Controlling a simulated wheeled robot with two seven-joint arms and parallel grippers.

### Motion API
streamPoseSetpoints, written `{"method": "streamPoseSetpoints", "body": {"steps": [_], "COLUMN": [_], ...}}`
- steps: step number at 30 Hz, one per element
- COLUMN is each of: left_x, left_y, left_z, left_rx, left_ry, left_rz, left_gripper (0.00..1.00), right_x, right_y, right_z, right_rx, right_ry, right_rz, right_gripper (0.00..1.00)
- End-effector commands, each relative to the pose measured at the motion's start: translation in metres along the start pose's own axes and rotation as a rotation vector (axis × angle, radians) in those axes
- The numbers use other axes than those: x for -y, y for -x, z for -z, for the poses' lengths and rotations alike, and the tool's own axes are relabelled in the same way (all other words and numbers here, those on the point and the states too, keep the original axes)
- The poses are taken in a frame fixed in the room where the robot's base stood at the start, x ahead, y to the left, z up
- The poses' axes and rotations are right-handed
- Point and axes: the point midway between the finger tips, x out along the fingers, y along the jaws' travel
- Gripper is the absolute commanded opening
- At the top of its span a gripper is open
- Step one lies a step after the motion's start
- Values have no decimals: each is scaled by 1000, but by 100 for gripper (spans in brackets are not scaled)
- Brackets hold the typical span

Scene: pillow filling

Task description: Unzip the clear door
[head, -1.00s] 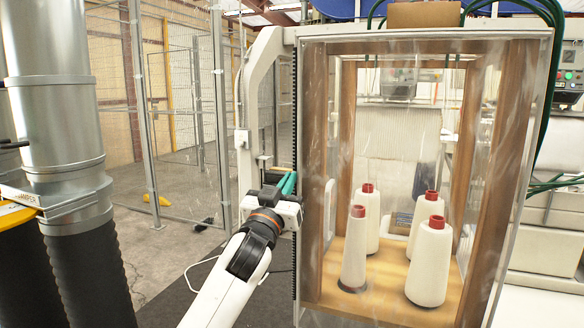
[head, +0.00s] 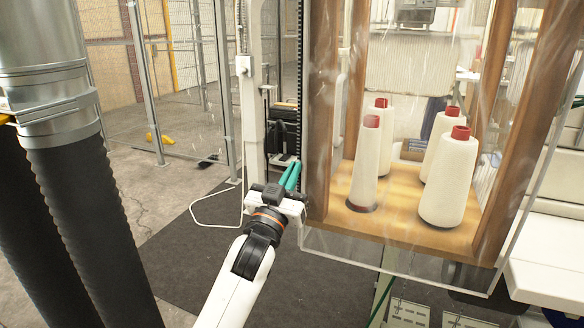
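The clear door (head: 400,75) is a transparent sheet over the front of a wooden-framed cabinet. A dark toothed zipper strip (head: 301,65) runs down its left edge. My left gripper (head: 291,176), with teal fingers, is at the lower part of this strip, near the door's bottom left corner. Its fingers point up and sit close together. Whether they hold a zipper pull cannot be made out. The sheet still hangs across the cabinet front. My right gripper is not in the view.
Several white yarn cones (head: 448,180) with red tops stand on the wooden cabinet floor (head: 400,215) behind the sheet. A large pipe with black hose (head: 85,225) stands at the left. A dark mat (head: 180,255) and open floor lie between.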

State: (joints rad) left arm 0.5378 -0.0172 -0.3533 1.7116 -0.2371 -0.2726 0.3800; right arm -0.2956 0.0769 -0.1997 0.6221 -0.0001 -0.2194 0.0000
Motion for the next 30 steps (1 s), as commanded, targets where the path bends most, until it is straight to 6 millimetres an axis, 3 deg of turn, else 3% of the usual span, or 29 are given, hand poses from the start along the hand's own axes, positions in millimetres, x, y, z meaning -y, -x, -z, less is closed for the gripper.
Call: {"method": "streamPoseSetpoints", "body": {"steps": [7,12,23,30], "left_x": [0,0,0,0], "left_y": [0,0,6,46], "left_z": [1,1,1,2], "left_rx": [-4,-4,-4,-6], "left_ry": [0,0,1,2], "left_rz": [-1,-1,-1,-1], "left_gripper": [0,26,26,26], "right_x": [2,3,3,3], "right_y": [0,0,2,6], "right_z": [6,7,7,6], "right_rx": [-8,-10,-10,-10], "right_ry": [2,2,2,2], "right_rz": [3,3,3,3], "right_gripper": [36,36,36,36]}}
